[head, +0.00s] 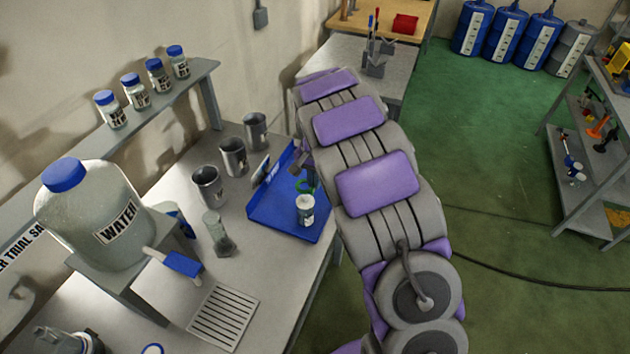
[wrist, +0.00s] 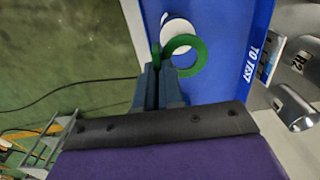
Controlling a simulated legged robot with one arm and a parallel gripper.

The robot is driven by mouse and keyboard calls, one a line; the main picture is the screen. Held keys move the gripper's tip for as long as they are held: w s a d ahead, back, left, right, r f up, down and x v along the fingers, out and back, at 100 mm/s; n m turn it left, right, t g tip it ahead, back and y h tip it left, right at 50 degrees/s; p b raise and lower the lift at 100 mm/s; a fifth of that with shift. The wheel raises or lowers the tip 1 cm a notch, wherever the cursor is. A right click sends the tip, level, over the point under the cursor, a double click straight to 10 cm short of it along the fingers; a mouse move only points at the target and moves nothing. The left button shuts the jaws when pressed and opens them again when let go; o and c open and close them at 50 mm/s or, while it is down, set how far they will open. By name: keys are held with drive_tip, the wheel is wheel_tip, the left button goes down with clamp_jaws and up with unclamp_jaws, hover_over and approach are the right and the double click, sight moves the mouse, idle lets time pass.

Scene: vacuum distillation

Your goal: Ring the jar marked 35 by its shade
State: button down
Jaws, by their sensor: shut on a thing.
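My gripper (wrist: 160,72) is shut on a green ring (wrist: 184,70), which sticks out past the fingertips. I cannot tell whether ring and jar touch. The number on the jar is too small to read.
Metal cups (head: 208,187) stand left of the tray, and a glass jar (head: 216,235) is nearer. A large water bottle (head: 95,215) stands on a stand. Blue-lidded jars (head: 135,92) line the wall shelf. The tray wall reads TO TEST (wrist: 258,62). Green floor lies to the right.

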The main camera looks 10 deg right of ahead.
drive_tip(key=shift+d+f+b, duration=0.1)
drive_tip(key=shift+f+b, duration=0.2)
drive_tip(key=shift+f, duration=0.4)
drive_tip(key=shift+a+f+b, duration=0.25)
drive_tip(key=shift+f+b, duration=0.1)
drive_tip(key=shift+f, duration=0.7)
drive_tip(key=shift+d+f, duration=0.1)
drive_tip(key=shift+f, duration=1.25)
drive_tip(key=c, duration=1.2)
unclamp_jaws()
wheel_tip(320, 180, up, 17)
drive_tip(key=shift+w+r+p, duration=0.1)
drive_tip(key=shift+r+p, duration=0.05)
drive_tip(key=shift+p, duration=0.75)
